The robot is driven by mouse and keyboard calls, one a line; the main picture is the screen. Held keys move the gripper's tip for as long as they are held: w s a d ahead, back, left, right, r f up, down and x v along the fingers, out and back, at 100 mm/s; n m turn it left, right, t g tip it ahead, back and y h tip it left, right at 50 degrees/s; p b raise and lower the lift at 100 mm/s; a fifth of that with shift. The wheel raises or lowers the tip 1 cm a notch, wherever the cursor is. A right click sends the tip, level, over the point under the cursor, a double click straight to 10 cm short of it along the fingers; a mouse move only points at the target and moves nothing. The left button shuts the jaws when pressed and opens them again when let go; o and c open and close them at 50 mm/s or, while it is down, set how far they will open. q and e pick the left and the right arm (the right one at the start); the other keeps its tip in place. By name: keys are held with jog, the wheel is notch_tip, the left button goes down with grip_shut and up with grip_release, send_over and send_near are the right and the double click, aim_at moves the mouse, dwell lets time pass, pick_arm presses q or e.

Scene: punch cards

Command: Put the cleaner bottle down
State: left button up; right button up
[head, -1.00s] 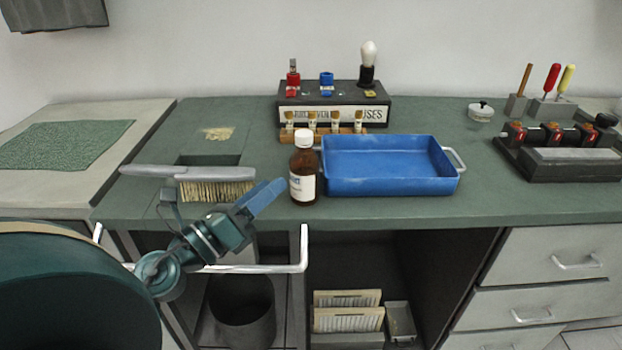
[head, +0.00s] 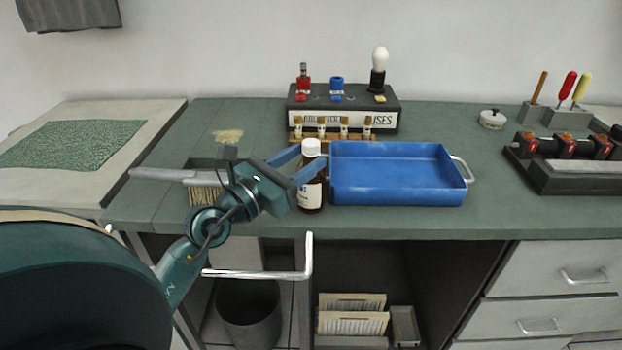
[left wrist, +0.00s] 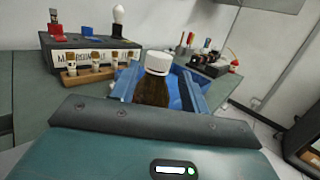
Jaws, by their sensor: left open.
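The cleaner bottle (head: 311,192) is brown with a white cap and a pale label. It stands upright on the green bench top, just left of the blue tray. My left gripper (head: 302,164) is open, with its blue fingers on either side of the bottle near its upper part. In the left wrist view the bottle (left wrist: 153,90) stands between the fingers, its lower part hidden by the gripper body. I cannot tell whether a finger touches it. My right gripper is not in view.
The blue tray (head: 398,194) is close on the bottle's right. A brush (head: 165,174) lies to the left, partly behind my arm. A rack with small vials (head: 333,133) and a fuse box (head: 345,120) stand behind.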

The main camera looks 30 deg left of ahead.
pick_arm(q)
jog(key=p+x, duration=0.1)
jog(key=x, duration=0.4)
jog(key=shift+r, duration=0.1)
jog(key=shift+c, duration=0.5)
jog(key=shift+s, duration=0.1)
grip_shut()
